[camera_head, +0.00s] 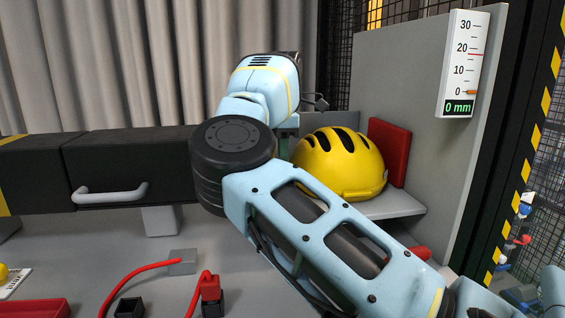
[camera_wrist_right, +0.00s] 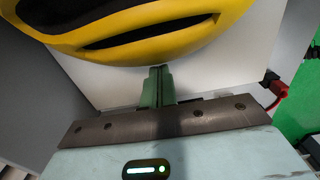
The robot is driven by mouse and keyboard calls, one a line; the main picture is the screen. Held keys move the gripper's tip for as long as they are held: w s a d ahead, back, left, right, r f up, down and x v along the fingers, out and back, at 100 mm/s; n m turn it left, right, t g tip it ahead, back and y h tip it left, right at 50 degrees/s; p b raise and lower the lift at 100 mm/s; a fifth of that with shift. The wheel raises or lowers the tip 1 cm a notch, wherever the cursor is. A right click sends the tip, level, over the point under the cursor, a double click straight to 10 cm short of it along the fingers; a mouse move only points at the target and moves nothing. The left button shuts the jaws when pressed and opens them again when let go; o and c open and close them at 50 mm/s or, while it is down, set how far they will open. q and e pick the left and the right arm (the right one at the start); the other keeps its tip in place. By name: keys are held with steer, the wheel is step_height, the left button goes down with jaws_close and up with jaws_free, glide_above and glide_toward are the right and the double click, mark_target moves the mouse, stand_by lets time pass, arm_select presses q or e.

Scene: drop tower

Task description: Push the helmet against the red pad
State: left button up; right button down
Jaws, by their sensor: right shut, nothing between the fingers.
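The yellow helmet (camera_head: 340,163) with black vents sits on a grey shelf (camera_head: 392,205) in the head view. The red pad (camera_head: 397,150) stands upright just right of it, against the grey panel. The helmet overlaps the pad in the picture, so I cannot tell whether they touch. My right gripper is left of the helmet, mostly hidden by my arm in the head view. In the right wrist view its green fingers (camera_wrist_right: 158,80) are shut and empty, their tips close to the helmet (camera_wrist_right: 140,35); contact is unclear. My left gripper is not in view.
A gauge (camera_head: 466,62) on the panel reads 0 mm. A black beam (camera_head: 100,165) with a grey handle (camera_head: 110,194) is at the left. Red cables (camera_head: 140,277) and a red tray (camera_head: 35,308) lie on the grey surface below. A striped post (camera_head: 530,150) stands right.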

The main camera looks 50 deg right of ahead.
step_height(320, 180, up, 6)
stand_by(0.4)
stand_by(0.4)
